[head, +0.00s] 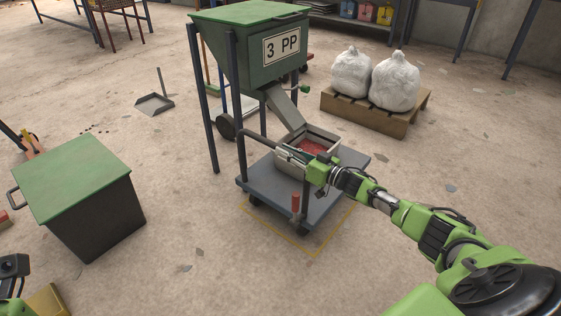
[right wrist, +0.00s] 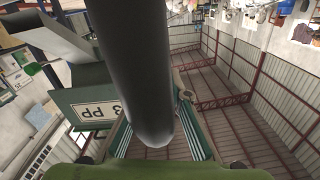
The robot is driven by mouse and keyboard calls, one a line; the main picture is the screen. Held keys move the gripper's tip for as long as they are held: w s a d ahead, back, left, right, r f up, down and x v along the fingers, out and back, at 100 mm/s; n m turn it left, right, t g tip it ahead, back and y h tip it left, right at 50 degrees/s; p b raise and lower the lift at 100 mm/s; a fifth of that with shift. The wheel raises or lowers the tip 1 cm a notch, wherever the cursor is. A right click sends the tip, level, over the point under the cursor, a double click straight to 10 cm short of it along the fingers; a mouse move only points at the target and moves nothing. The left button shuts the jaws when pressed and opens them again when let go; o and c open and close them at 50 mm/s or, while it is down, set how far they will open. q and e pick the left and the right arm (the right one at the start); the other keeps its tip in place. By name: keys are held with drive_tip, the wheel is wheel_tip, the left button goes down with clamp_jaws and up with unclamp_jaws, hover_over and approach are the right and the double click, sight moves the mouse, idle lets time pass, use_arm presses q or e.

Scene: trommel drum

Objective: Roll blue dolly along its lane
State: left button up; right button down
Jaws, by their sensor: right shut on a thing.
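The blue dolly (head: 322,207) stands on the floor, a grey-blue deck on dark castors, with a dark push bar (head: 258,141) raised over its left side. It carries a pale open bin (head: 289,166) with red granules (head: 311,147) in it. My right gripper (head: 306,162) is shut on the push bar, at its near end. In the right wrist view the dark bar (right wrist: 137,70) runs between the green-edged fingers (right wrist: 155,145). Yellow lane lines (head: 312,252) show on the floor beside the dolly.
A green hopper marked 3 PP (head: 262,45) stands behind the dolly, its chute (head: 284,106) over the bin. A green-lidded box (head: 75,172) stands left. A pallet with white sacks (head: 375,113) stands at the back right. Floor in front of the dolly is clear.

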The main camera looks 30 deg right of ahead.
drive_tip(key=shift+d, duration=0.35)
drive_tip(key=c, duration=1.9)
unclamp_jaws()
drive_tip(key=shift+w, duration=0.1)
drive_tip(key=shift+a, duration=0.1)
drive_tip(key=v, duration=1.2)
